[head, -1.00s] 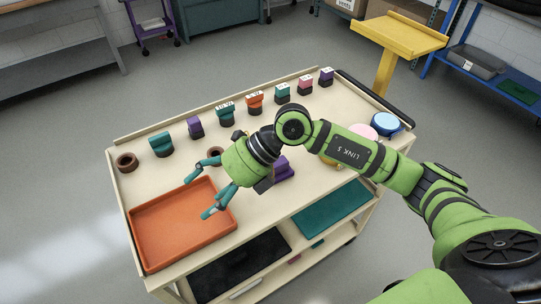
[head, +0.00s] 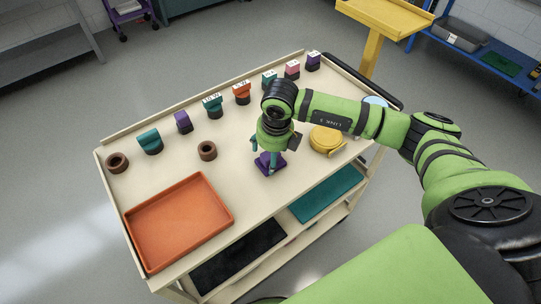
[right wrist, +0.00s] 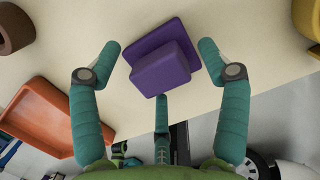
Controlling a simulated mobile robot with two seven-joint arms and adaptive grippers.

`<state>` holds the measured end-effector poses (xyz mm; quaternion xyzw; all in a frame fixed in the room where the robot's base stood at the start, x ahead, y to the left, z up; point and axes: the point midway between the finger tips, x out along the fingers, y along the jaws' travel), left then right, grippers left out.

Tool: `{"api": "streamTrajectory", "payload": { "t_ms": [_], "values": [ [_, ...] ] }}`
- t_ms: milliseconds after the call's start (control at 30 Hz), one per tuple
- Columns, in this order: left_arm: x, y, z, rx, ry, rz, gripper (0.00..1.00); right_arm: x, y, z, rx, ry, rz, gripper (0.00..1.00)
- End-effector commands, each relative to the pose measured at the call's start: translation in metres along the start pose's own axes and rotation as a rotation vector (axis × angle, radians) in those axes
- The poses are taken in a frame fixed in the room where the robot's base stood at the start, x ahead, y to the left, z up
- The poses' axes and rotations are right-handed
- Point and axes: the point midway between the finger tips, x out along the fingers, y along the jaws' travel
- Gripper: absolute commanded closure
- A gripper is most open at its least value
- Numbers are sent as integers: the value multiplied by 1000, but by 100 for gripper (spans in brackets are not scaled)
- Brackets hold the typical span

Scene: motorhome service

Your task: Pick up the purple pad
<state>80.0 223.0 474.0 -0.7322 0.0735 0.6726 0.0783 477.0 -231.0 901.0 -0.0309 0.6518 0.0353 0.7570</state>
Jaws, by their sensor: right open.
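The purple pad (head: 268,166) is a square plate with a raised block on top. It rests on the cream cart top near the front edge. My right gripper (head: 273,151) points down over it, its teal fingers spread. In the right wrist view the pad (right wrist: 161,65) lies between the spread fingertips of the right gripper (right wrist: 160,58), with gaps on both sides. A third finger reaches close to the block's near side; I cannot tell whether it touches. My left gripper does not show.
An orange tray (head: 180,222) lies left on the cart, a brown ring (head: 207,151) between it and the pad. A yellow round object (head: 326,140) stands right of the gripper. Several coloured stamp-like pieces line the back edge, including a purple one (head: 183,122).

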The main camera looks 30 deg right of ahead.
Motion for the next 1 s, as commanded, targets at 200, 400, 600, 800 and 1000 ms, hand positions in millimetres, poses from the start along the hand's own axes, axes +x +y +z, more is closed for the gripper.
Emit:
{"api": "streamTrajectory", "payload": {
  "t_ms": [200, 400, 600, 800, 1000],
  "values": [
    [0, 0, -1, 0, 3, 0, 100, 3, 0, 0, 0, -1, 0, 24],
    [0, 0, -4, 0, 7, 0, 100, 3, 0, 0, 0, -1, 1, 88],
    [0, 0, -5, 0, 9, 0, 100, 3, 0, 0, 0, 0, 1, 92],
    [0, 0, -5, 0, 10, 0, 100, 3, 1, 0, -1, 0, 2, 92],
    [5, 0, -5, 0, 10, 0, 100, -6, 0, 2, 0, -3, 1, 92]
  ]
}}
